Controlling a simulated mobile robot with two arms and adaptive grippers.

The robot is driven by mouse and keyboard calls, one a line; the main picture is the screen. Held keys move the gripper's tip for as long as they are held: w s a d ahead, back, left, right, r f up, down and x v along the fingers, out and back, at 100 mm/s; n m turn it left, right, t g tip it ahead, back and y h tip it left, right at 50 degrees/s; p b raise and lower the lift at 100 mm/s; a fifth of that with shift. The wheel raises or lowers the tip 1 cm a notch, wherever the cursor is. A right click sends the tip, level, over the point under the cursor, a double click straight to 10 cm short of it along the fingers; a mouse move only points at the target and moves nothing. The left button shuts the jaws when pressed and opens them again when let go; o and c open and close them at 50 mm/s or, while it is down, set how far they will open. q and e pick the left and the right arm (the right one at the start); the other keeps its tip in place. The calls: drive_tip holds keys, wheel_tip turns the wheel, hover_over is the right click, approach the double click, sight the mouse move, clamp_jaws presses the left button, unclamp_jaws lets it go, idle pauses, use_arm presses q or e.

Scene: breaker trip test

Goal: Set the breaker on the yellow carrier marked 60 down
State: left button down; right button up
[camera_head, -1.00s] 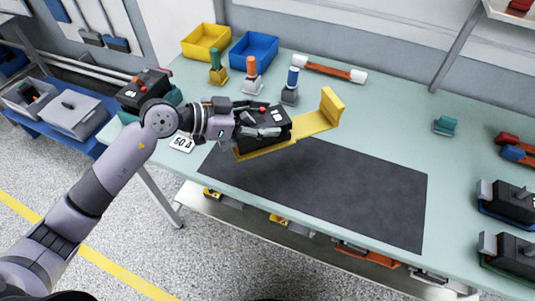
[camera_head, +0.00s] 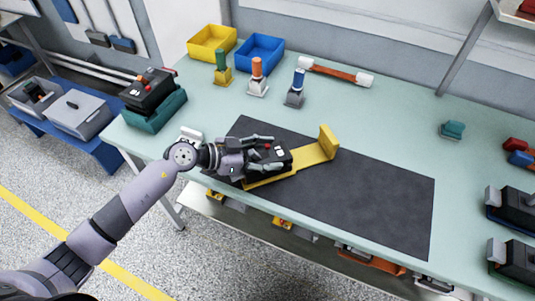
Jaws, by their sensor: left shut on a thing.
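The black breaker (camera_head: 274,152) with a red button sits on the yellow carrier (camera_head: 309,156), which has an upright end plate at its right. My left gripper (camera_head: 262,153) is shut on the breaker, its fingers across the top. Breaker and carrier are over the dark mat (camera_head: 378,197), near its left end. I cannot tell whether the carrier touches the mat. No marking on the carrier is legible. A white sign (camera_head: 190,134) behind my wrist is partly hidden. My right gripper is not in view.
A black breaker on a teal carrier (camera_head: 163,117) stands left. Yellow (camera_head: 211,43) and blue bins (camera_head: 257,52), three handled stamp-like pieces and an orange bar (camera_head: 335,72) line the back. Two black units (camera_head: 512,204) stand at the right edge. The mat's right part is clear.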

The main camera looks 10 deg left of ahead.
use_arm(q)
drive_tip(key=shift+r, duration=0.15)
drive_tip(key=c, duration=0.6)
unclamp_jaws()
drive_tip(key=shift+s+f, duration=0.1)
drive_tip(key=shift+f, duration=0.1)
drive_tip(key=shift+r, duration=0.15)
drive_tip(key=b+v, duration=0.1)
drive_tip(key=v, duration=0.9)
drive_tip(key=shift+s+a, duration=0.15)
drive_tip(key=shift+a, duration=0.1)
drive_tip(key=shift+s+a+r, duration=0.3)
drive_tip(key=shift+a, duration=0.25)
